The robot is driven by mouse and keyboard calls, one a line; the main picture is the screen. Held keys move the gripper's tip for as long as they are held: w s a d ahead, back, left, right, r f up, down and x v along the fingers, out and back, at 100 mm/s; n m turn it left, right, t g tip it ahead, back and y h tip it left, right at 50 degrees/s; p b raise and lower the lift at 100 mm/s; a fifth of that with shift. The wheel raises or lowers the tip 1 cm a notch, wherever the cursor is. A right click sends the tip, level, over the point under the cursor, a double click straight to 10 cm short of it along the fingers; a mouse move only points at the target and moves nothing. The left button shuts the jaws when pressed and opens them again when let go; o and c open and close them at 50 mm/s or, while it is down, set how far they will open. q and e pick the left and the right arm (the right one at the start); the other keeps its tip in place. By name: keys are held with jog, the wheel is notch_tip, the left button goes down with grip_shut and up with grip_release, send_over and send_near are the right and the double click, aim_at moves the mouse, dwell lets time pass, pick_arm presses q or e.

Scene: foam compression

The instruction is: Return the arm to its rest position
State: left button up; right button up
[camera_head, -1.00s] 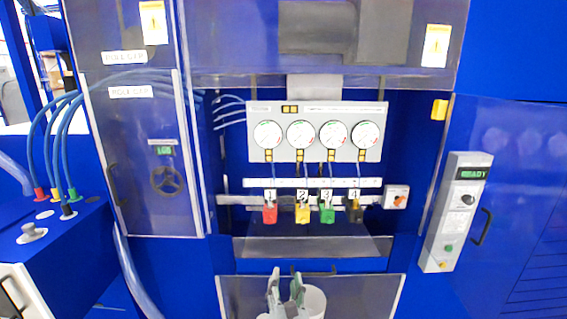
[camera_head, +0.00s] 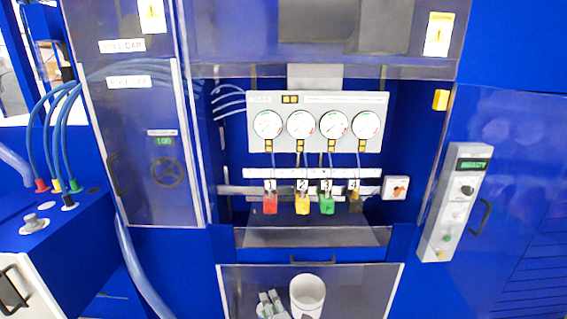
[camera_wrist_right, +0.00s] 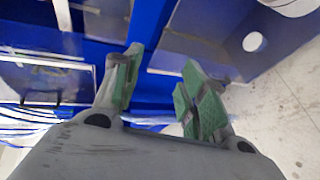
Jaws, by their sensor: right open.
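In the right wrist view the two green-padded fingers (camera_wrist_right: 160,72) are spread apart, with blue machine parts and floor beyond. Most of the right arm is out of the head view. My left gripper is not in view.
Above are a gauge panel (camera_head: 317,109) and red (camera_head: 270,204), yellow (camera_head: 302,204) and green (camera_head: 327,205) connectors. A control box (camera_head: 453,205) hangs at right. Hoses (camera_head: 137,262) run at left.

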jog(key=s+d+f+m+g+h, duration=0.15)
jog(key=d+f+m, duration=0.3)
jog(key=f, duration=0.55)
jog(key=d+f+m+g, duration=0.25)
jog(key=d+f, duration=0.35)
jog(key=f, duration=0.4)
jog(key=d+f+m+g+h, duration=0.1)
jog(key=d+f+m, duration=0.45)
jog(key=f, duration=0.45)
jog(key=s+d+f+m+g+h, duration=0.2)
jog(key=s+d+f+m+g, duration=0.15)
jog(key=s+d+f, duration=0.9)
jog(key=s+f+m+g, duration=0.1)
jog(key=s+f, duration=0.3)
jog(key=s, duration=0.7)
jog(key=s+d+f+m+g, duration=0.1)
jog(key=s+f+g, duration=0.1)
jog(key=s, duration=0.9)
jog(key=s+f+m+g, duration=0.1)
jog(key=s+f, duration=0.4)
jog(key=s, duration=0.6)
jog(key=shift+s+d+f+m+h, duration=0.35)
jog(key=shift+d+m+h, duration=0.05)
jog(key=shift+h, duration=0.05)
